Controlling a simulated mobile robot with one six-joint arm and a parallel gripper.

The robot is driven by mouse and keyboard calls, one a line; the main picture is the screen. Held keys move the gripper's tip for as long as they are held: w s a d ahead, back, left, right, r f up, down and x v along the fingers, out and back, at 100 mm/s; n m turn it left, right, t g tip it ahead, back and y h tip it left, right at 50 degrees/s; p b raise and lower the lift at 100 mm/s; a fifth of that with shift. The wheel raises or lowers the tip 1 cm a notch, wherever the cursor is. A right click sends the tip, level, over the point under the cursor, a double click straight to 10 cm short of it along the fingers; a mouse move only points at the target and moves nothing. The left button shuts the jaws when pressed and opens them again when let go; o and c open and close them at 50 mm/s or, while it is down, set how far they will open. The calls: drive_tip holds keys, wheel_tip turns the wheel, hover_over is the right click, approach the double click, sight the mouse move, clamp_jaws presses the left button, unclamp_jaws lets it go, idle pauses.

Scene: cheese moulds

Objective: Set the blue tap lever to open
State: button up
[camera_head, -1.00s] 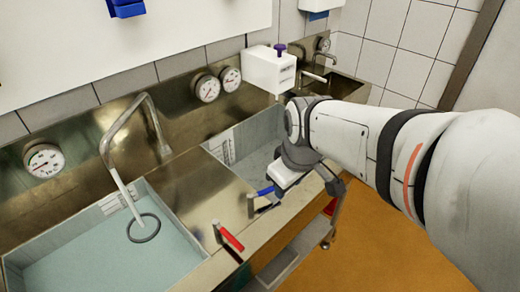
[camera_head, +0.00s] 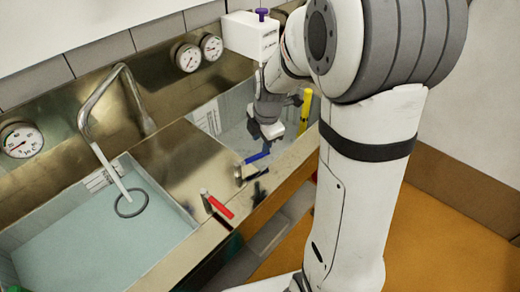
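The blue tap lever (camera_head: 257,157) sits on the front ledge of the steel sink unit, in front of the right basin. Its handle points to the right and slightly away from its metal tap body (camera_head: 240,173). My gripper (camera_head: 267,131) is just above and beyond the blue lever in the picture, over the right basin. It appears apart from the lever. Its fingers are dark and small, so I cannot tell whether they are open or shut. My arm reaches in from the right and hides part of the unit.
A red lever (camera_head: 219,207) is on the same ledge, nearer and left. A yellow upright object (camera_head: 305,108) is right of my gripper. The left basin (camera_head: 110,240) holds pale water, with a curved spout (camera_head: 100,100) above. A white box (camera_head: 250,36) is behind the right basin.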

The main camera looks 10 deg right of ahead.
sight(259, 155)
drive_tip(key=f, duration=0.3)
drive_tip(key=w+f, duration=0.1)
drive_tip(key=f, duration=0.2)
drive_tip(key=shift+w+a+p, duration=0.1)
drive_tip(key=shift+a+p, duration=0.05)
drive_tip(key=shift+p, duration=0.2)
drive_tip(key=shift+c, duration=0.6)
clamp_jaws()
